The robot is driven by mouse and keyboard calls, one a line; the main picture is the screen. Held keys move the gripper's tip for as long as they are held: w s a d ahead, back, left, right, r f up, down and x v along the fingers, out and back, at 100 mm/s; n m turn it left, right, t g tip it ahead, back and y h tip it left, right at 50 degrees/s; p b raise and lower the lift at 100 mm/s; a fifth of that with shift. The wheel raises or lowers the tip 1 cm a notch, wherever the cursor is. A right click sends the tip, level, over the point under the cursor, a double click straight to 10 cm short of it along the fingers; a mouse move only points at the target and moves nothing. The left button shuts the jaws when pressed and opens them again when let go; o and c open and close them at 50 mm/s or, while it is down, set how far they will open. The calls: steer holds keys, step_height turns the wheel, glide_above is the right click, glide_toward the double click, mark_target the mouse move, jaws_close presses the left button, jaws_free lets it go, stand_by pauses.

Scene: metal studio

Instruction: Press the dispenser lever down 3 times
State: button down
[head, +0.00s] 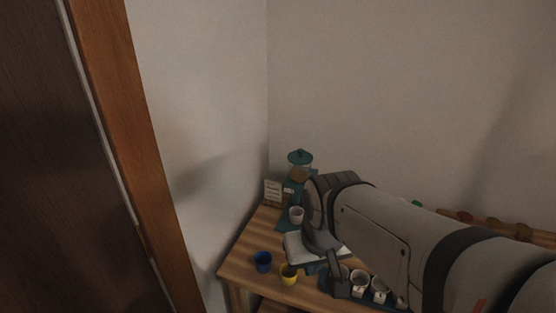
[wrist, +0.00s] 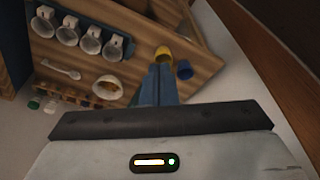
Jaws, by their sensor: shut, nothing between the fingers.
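The dispenser (head: 299,160) stands at the back corner of the wooden table in the head view. It has a teal lid, a clear jar with brown contents and a teal body. Its lever cannot be made out; my arm covers part of the body's right side. A white cup (head: 296,215) stands at the foot of the dispenser. My gripper (wrist: 158,72) shows in the wrist view with its blue fingers together and nothing between them. In the head view my arm reaches over the table, in front and to the right of the dispenser.
A blue cup (head: 263,262) and a yellow cup (head: 289,275) stand near the table's front left. Several white mugs (wrist: 68,31), a spoon (wrist: 60,70) and a white bowl (wrist: 107,88) show in the wrist view. A small sign (head: 272,191) stands left of the dispenser. Walls close the corner.

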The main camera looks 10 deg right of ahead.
steer(key=w+d+r+n+g, duration=0.1)
steer(key=w+d+r+n, duration=0.1)
steer(key=w, duration=0.8)
steer(key=w+d+r+n, duration=0.2)
steer(key=w+d+n, duration=0.3)
steer(key=w, duration=0.4)
steer(key=w+d+r+n+g, duration=0.1)
steer(key=w+d+n, duration=0.3)
steer(key=w, duration=0.6)
steer(key=shift+w+r+g, duration=0.3)
steer(key=shift+w+r, duration=0.05)
steer(key=shift+r, duration=0.4)
steer(key=shift+d, duration=0.1)
step_height(320, 180, down, 14)
